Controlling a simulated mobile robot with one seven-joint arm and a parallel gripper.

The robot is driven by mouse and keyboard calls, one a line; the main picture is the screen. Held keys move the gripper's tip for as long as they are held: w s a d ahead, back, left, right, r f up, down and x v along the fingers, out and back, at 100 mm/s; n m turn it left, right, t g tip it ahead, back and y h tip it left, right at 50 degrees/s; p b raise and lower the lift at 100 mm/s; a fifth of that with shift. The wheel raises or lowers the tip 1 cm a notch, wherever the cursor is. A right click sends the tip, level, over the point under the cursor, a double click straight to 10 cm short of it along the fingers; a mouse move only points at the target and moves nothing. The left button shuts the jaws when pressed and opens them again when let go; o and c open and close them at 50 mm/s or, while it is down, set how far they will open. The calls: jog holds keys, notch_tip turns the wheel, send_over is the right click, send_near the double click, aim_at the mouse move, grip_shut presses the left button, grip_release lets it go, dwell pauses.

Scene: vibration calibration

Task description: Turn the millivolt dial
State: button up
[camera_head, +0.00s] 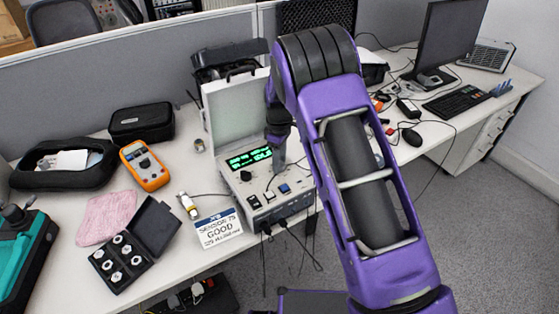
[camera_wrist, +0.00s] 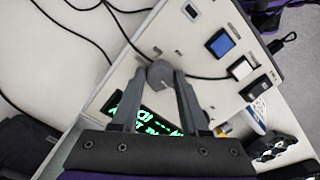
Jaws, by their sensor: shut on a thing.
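The calibration unit (camera_head: 291,204) is a pale case with its lid raised and a lit green display (camera_head: 250,157). In the wrist view, my gripper (camera_wrist: 160,75) has its two fingertips shut on a round grey knob, the millivolt dial (camera_wrist: 159,70), on the unit's panel. No label on the dial can be read. In the head view, my gripper (camera_head: 279,165) reaches down to the panel just right of the display and hides the dial. A blue button (camera_wrist: 220,42), a white button (camera_wrist: 240,68) and a black switch (camera_wrist: 257,85) are near it.
An orange multimeter (camera_head: 145,165), a black case with several round parts (camera_head: 123,257) and a pink cloth (camera_head: 106,216) lie further left. Cables (camera_head: 300,248) hang off the front edge. A monitor (camera_head: 448,40) stands at right.

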grip_shut()
jog(key=m, duration=0.3)
jog(key=shift+m+b, duration=0.3)
jog(key=shift+m, duration=0.1)
jog(key=m, duration=0.4)
jog(key=shift+m, duration=0.3)
jog(key=m, duration=0.8)
jog(key=shift+m, duration=0.4)
